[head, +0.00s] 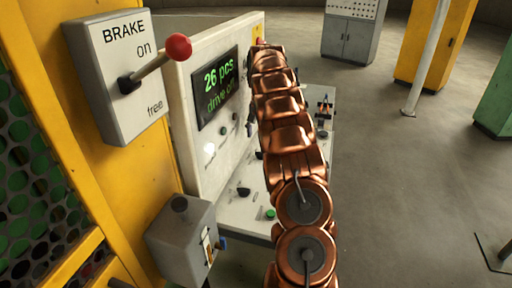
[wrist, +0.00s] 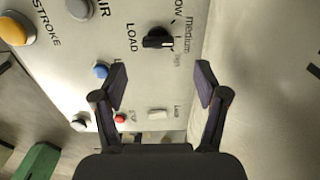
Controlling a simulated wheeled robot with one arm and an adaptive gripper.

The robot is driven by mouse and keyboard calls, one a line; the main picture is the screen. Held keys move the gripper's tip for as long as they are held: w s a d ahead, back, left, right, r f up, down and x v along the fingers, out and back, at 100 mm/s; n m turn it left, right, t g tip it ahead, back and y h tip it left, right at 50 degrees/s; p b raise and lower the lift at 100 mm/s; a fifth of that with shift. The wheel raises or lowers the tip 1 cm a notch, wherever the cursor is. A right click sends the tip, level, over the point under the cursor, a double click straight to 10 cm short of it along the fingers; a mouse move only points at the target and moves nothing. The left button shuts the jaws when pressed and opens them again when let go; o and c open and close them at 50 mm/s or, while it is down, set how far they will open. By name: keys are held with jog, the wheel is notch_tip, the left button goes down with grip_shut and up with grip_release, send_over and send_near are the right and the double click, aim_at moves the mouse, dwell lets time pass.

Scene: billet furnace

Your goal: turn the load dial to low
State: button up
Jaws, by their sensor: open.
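The load dial (wrist: 157,38) is a black knob on the pale panel, in the upper middle of the wrist view. The word LOAD stands on its left, and low, medium and a small blurred third label stand on its right. Which label the knob points to is too small to tell. My gripper (wrist: 161,83) is open and empty, its two dark fingers spread apart. In the picture the dial lies above the gap between the fingertips, and no finger touches it. In the head view my copper arm covers part of the console, and I cannot make out the gripper or the dial there.
Near the dial are a blue button (wrist: 101,71), a red button (wrist: 120,118) and a yellow stroke button (wrist: 13,30). The console screen (head: 217,88) reads 26 pcs. A brake box (head: 117,75) with a red-knobbed lever (head: 178,46) stands at left.

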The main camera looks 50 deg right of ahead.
jog(key=shift+s+f+p, duration=0.15)
jog(key=shift+f+p, duration=1)
jog(key=shift+f, duration=2.4)
jog(key=shift+c, duration=0.4)
jog(key=c, duration=1.1)
